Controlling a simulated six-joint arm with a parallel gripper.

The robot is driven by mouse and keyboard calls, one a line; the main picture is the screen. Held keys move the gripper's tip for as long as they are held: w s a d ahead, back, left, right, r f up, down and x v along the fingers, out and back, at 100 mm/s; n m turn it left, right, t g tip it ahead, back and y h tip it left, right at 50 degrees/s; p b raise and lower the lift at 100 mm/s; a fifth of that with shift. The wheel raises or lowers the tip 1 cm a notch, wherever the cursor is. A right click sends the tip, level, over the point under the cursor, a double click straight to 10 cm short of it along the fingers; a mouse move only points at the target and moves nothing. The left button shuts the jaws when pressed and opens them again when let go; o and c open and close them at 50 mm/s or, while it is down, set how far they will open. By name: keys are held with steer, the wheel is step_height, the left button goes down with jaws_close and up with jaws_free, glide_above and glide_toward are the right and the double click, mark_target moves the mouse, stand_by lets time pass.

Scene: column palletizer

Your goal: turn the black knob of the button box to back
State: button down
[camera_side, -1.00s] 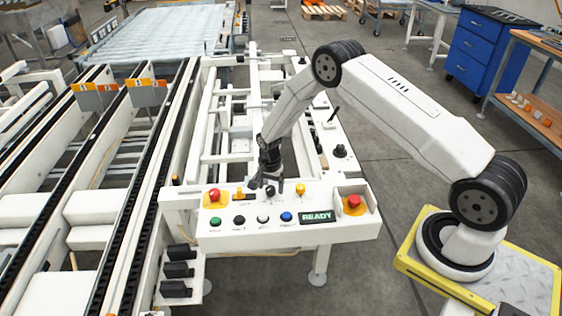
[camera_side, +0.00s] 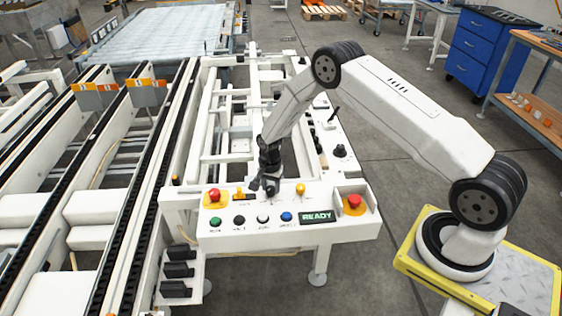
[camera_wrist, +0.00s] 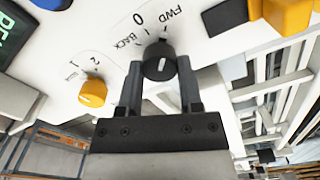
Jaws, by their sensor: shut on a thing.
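The black knob (camera_wrist: 155,68) is round, with a white line on its face. It stands on the white button box panel (camera_wrist: 205,60) beside the printed labels FWD, 0 and BACK. In the wrist view, my gripper (camera_wrist: 160,74) has one finger on each side of the knob and is shut on it. I cannot tell for sure which label the white line points to. In the side view, my gripper (camera_side: 265,187) is down at the back edge of the panel and hides the knob.
A yellow knob (camera_wrist: 93,93) sits close to the gripper. A red button (camera_side: 214,196), several front buttons, a READY display (camera_side: 315,217) and an emergency stop (camera_side: 353,202) in a raised guard share the panel. Conveyor rails (camera_side: 140,215) run along the left.

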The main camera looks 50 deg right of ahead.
steer(key=n, duration=0.4)
steer(key=shift+n, duration=0.3)
steer(key=n, duration=0.4)
steer(key=shift+w+a, duration=0.1)
steer(key=n, duration=0.9)
steer(key=shift+a, duration=0.1)
steer(key=shift+c, duration=1.3)
jaws_free()
